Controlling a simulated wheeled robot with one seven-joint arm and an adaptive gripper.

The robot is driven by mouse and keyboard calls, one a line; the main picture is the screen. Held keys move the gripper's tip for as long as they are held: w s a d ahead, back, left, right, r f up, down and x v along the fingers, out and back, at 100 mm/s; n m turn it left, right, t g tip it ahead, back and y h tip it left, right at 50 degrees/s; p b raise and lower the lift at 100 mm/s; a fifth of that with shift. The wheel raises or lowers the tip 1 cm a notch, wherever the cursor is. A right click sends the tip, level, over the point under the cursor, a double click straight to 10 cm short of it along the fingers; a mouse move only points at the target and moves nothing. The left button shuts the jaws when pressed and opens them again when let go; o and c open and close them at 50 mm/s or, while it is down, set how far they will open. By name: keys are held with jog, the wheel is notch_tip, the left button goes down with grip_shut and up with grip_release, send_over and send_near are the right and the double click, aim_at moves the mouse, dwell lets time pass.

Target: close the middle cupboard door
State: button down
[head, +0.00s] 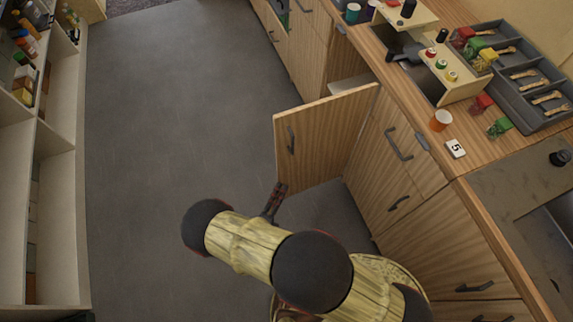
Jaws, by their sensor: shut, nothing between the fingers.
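The middle cupboard door (318,142) is a light wood panel with a dark handle (291,140). It stands open, swung out from the counter front into the aisle, with a bit of the pale cupboard inside (352,87) showing behind it. My gripper (279,187) is shut and empty. In the picture it is just below the door's lower outer corner, on the side of the door that faces me. I cannot tell whether it touches the door. Part of the gripper is hidden behind my arm.
Drawers (388,165) with dark handles stand right of the door. Shelves (62,190) line the left side. The grey floor (170,130) between is clear.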

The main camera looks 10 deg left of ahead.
jog(key=w+b, duration=0.3)
jog(key=w, duration=1)
jog(key=shift+b, duration=0.4)
jog(key=shift+a, duration=0.15)
